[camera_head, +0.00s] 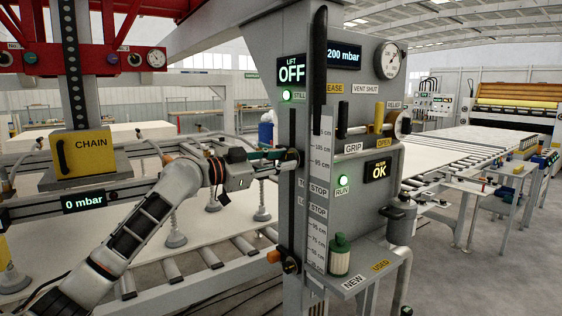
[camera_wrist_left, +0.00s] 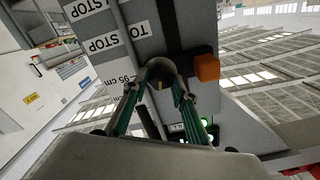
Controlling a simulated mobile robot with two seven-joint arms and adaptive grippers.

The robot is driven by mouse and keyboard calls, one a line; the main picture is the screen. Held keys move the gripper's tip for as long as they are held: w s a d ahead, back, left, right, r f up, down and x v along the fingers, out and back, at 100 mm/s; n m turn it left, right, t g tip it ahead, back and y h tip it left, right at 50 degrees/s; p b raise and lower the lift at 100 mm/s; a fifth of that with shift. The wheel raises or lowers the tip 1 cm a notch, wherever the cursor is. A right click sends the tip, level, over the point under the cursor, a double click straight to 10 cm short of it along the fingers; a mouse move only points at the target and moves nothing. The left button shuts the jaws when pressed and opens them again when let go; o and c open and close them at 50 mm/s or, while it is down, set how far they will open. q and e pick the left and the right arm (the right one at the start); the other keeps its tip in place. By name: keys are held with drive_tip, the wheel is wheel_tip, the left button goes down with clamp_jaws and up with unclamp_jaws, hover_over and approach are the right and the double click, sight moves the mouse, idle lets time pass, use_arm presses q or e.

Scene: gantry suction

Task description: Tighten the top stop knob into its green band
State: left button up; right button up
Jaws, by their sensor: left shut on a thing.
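The top stop knob (camera_head: 292,159) sits on the dark slotted rail of the grey column, beside the height scale. My left gripper (camera_head: 284,157) reaches it from the left and is shut on it. In the left wrist view my two green-sided fingers (camera_wrist_left: 161,80) close around the dark round knob (camera_wrist_left: 157,73), which shows a small yellow mark. An orange block (camera_wrist_left: 206,68) stands close beside it there. I cannot make out the green band in either view; the fingers may hide it. My right gripper is not in view.
A lower stop with an orange knob (camera_head: 274,256) sits further down the rail. The LIFT display (camera_head: 291,72) reads OFF. A green-topped container (camera_head: 340,254) stands on the shelf at the column's right. A yellow CHAIN box (camera_head: 88,152) and a roller conveyor (camera_head: 205,262) lie to the left.

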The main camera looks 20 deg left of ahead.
use_arm(q)
drive_tip(key=o, duration=1.1)
drive_tip(key=v, duration=1.2)
